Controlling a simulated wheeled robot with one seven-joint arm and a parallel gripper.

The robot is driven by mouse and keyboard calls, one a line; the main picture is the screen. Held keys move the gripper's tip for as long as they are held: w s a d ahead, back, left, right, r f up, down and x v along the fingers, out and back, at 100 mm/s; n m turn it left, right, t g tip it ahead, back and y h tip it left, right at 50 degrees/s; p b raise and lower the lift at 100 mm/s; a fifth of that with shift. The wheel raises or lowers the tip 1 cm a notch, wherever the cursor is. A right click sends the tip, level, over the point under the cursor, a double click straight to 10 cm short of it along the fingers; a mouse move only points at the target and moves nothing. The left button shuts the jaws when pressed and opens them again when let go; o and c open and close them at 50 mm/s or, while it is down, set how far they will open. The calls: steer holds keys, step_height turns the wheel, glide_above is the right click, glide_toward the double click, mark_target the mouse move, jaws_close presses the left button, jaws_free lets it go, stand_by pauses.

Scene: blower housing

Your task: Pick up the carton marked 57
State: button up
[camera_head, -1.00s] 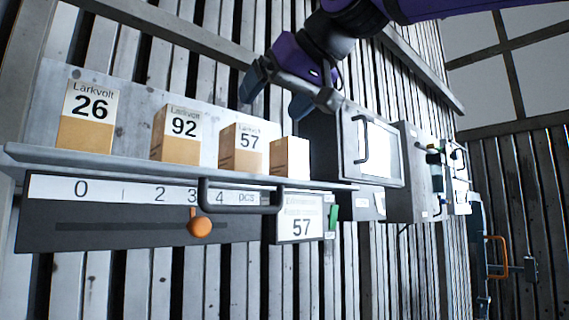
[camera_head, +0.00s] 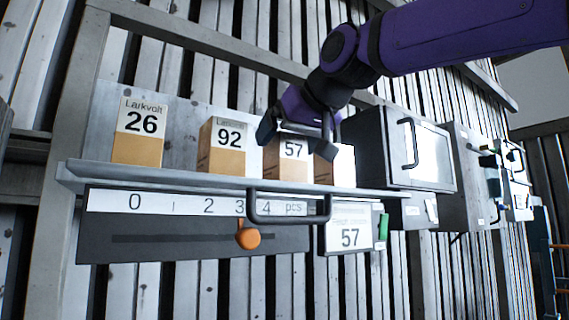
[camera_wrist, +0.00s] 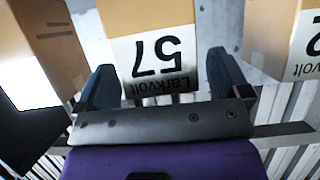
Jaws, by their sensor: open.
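The carton marked 57 (camera_head: 287,167) stands on the shelf, tan below with a white label. It also shows in the wrist view (camera_wrist: 160,58), its label upside down, between my fingers. My gripper (camera_head: 297,139) is open at the carton's upper part, with one finger on each side. In the wrist view my gripper (camera_wrist: 163,85) has visible gaps beside the label, so the fingers do not appear closed on it. The gripper partly hides the top of the carton in the head view.
Carton 92 (camera_head: 222,148) and carton 26 (camera_head: 138,132) stand to the left. A carton with a blank white face (camera_head: 335,166) stands close on the right. The shelf (camera_head: 200,181) has a handle (camera_head: 290,220) below its front. A grey cabinet (camera_head: 420,148) is further right.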

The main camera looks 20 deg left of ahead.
steer(key=shift+x, duration=0.8)
steer(key=c, duration=1.2)
steer(key=shift+r, duration=0.15)
